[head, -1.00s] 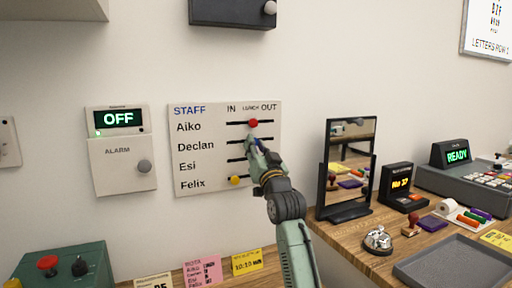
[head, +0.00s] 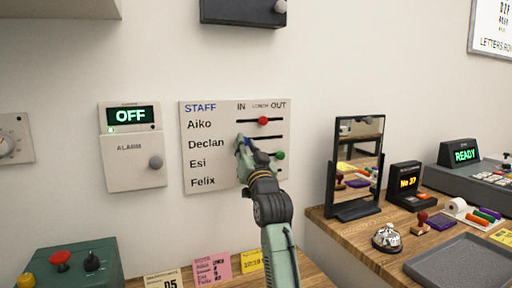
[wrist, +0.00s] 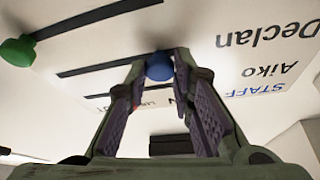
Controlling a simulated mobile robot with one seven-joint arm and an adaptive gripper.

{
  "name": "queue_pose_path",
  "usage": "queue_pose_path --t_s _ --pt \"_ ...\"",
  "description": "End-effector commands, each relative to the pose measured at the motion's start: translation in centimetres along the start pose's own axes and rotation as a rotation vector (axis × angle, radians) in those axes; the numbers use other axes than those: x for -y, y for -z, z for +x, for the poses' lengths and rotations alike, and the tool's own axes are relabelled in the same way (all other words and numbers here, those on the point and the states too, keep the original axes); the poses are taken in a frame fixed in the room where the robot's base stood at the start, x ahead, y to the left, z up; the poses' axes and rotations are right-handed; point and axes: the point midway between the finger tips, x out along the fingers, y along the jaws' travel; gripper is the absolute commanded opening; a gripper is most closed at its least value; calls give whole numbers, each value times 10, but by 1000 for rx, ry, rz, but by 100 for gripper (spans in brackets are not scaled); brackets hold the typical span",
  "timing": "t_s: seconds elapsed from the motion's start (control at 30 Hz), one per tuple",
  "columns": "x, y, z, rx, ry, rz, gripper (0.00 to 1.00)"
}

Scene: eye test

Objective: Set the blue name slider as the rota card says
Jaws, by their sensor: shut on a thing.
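The staff board (head: 235,180) hangs on the wall with rows Aiko, Declan, Esi and Felix, and IN, LUNCH and OUT along the top. The blue slider (wrist: 159,66) is in Declan's row, at the IN end of its slot, nearest the name. My gripper (head: 243,146) is shut on it; the wrist view shows the knob between the fingertips. The red slider (head: 263,120) is at LUNCH in Aiko's row. The green slider (head: 280,155) is at OUT in Esi's row. Felix's slider is hidden behind my arm. The pink rota card (head: 212,271) is below; its small writing is hard to read.
An alarm box (head: 133,165) reading OFF is left of the board. A mirror (head: 357,165), a bell (head: 387,237) and a grey tray (head: 462,262) stand on the right counter. A green box (head: 70,265) with knobs is at lower left.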

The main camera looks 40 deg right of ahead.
Motion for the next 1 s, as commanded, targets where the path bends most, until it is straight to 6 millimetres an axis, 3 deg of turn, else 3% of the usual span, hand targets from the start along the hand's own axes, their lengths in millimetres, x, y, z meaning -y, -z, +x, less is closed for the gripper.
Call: queue_pose_path --t_s 0.3,0.33,0.6,1.0 --pt "5 -2 0 2 5 2 0" --pt "5 -2 0 2 5 2 24" --pt "5 -2 0 2 4 1 42" --pt "3 -2 -8 2 1 2 42"
